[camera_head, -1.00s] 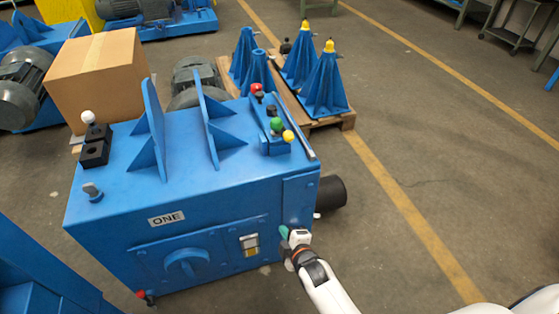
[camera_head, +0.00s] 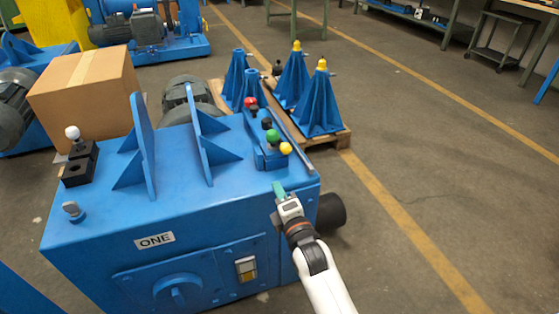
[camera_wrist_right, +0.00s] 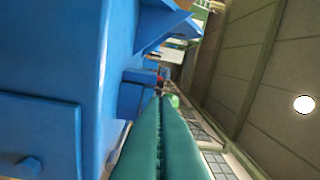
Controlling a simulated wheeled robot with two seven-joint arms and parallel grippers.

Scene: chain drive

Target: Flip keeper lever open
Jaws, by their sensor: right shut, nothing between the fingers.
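A small lever with a white ball (camera_head: 72,132) stands upright by a black block (camera_head: 78,168) at the left end of the blue machine's top (camera_head: 95,205). A short grey-capped knob (camera_head: 73,210) stands in front of it. I cannot tell for sure which of these is the keeper lever. My right gripper (camera_head: 280,188) has teal fingers, shut and empty, at the machine's front right top edge, far from the white ball. In the right wrist view the fingers (camera_wrist_right: 160,125) lie together, pointing along the machine's blue side. My left gripper is not in view.
Red, black, green and yellow knobs (camera_head: 285,148) stand on the machine's right side, just beyond my right gripper. Two upright blue brackets (camera_head: 142,145) rise mid-top. A cardboard box (camera_head: 85,95) is behind left. Blue stands (camera_head: 318,105) sit on a pallet. The floor at right is clear.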

